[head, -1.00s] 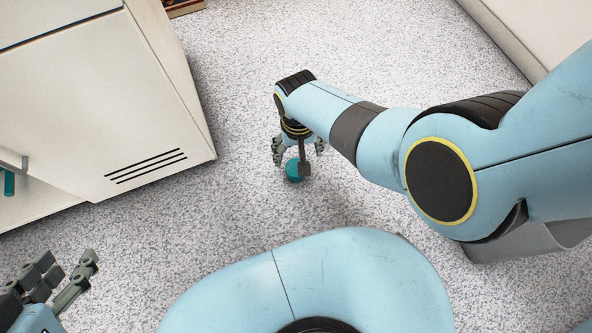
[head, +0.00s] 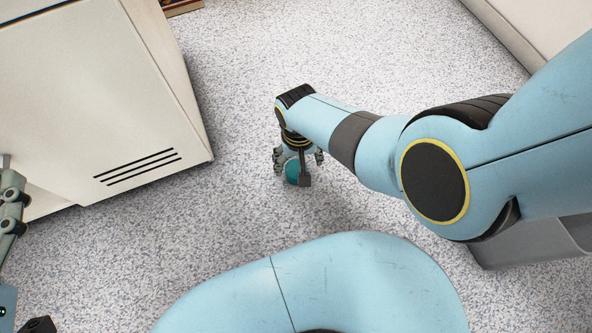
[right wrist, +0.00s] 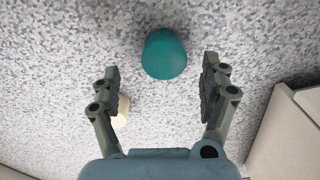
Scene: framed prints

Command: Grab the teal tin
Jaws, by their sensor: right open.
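The teal tin (head: 292,173) sits on the speckled floor, partly hidden by my right gripper in the head view. My right gripper (head: 299,163) is above the tin with its fingers apart on either side of it in this view. In the right wrist view the tin (right wrist: 164,54) shows whole, between and slightly beyond the open fingertips (right wrist: 161,76). Nothing is held, and I see no finger touching it. My left gripper (head: 12,208) is cut off by the left edge of the head view, far from the tin; its opening cannot be judged.
A white cabinet (head: 90,100) with dark vent slots stands at the left. A grey bin (head: 530,243) is at the right, behind my arm. A pale cream object (right wrist: 122,110) is partly hidden behind a finger in the right wrist view.

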